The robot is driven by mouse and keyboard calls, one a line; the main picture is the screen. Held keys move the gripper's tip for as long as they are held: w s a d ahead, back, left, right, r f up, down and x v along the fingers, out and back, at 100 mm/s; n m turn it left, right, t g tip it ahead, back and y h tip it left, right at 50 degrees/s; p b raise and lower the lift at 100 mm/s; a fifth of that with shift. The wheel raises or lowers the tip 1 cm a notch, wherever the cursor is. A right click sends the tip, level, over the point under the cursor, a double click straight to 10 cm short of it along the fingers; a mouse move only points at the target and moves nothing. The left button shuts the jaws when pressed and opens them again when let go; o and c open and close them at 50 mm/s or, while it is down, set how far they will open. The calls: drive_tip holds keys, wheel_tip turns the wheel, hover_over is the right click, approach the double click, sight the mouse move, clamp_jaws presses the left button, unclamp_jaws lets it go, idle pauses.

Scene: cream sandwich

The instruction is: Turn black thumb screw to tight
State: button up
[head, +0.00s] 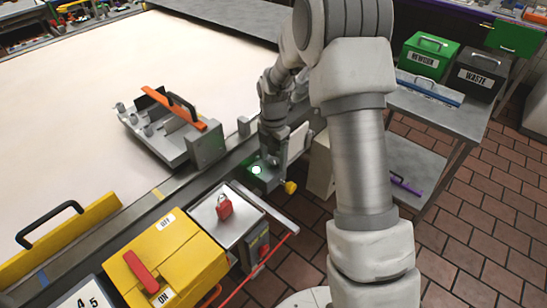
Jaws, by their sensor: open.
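I cannot make out the black thumb screw; it may be hidden behind my arm or too small to tell. My gripper (272,156) points down at the right edge of the long table, just above a small grey block (266,181) with a green-lit round spot. A yellow knob (290,187) sticks out of the block's right side. The gripper's fingers are small and partly hidden by the wrist, and I see nothing held between them. I cannot tell whether they touch the block.
A grey metal fixture (205,148) with an orange bar (173,107) stands left of my gripper. The pale tabletop (75,110) is largely clear.

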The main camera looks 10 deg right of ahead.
drive_tip(key=shift+c, duration=0.2)
clamp_jaws()
